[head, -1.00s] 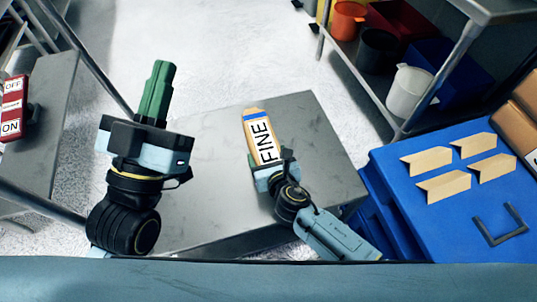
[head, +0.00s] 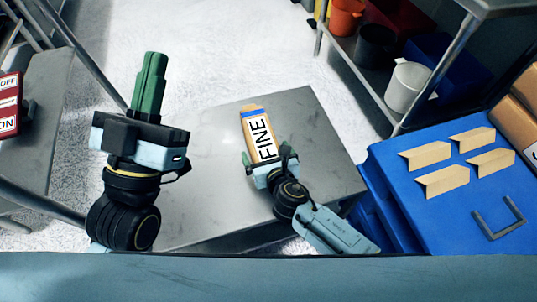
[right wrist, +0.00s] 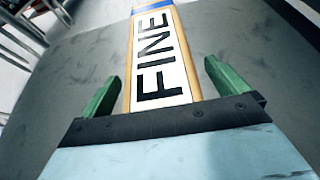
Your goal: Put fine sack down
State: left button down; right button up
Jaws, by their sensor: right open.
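The fine sack (head: 260,135) is a long tan pack with a white FINE label and a blue band. It appears to rest on the grey metal table (head: 312,125). It also shows in the right wrist view (right wrist: 160,60). My right gripper (head: 271,160) is at the sack's near end. Its green fingers stand apart on either side of the sack, with gaps visible in the right wrist view (right wrist: 165,90). My left gripper (head: 150,84) is raised to the left of the sack, its green fingers together and empty.
A blue container (head: 420,215) with several tan folded pieces and a grey handle stands at the right. A shelf with buckets (head: 408,85) is at the back right. A red ON/OFF switch (head: 8,105) is at the far left. The table around the sack is clear.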

aim_at(269, 157)
jog(key=shift+r, duration=0.2)
jog(key=shift+s+p, duration=0.25)
jog(key=shift+p, duration=0.05)
jog(key=p+v, duration=0.1)
jog(key=v, duration=0.2)
jog(key=shift+r, duration=0.1)
jog(key=p+v, duration=0.2)
jog(key=v, duration=0.1)
jog(key=shift+s+d, duration=0.1)
pick_arm(q)
jog(key=a+f+g+y+p, duration=0.2)
jog(key=a+f+g+y, duration=0.1)
jog(key=f+g, duration=1)
notch_tip(269, 157, down, 4)
jog(key=shift+s+y, duration=0.3)
jog(key=shift+y, duration=0.5)
pick_arm(e)
jog(key=s+d+r+n, duration=0.2)
jog(key=d+r+n, duration=0.3)
jog(key=n, duration=0.6)
jog(key=s+d+r+n+g+h, duration=0.1)
jog(key=s+d+r+n, duration=0.2)
jog(key=n, duration=0.9)
jog(key=s+d+r+n, duration=0.2)
jog(key=d+r+n, duration=0.6)
jog(key=r+n, duration=0.3)
jog(key=shift+s+n+g+h, duration=0.3)
jog(key=shift+s+n+h, duration=0.05)
jog(key=shift+n+h, duration=0.05)
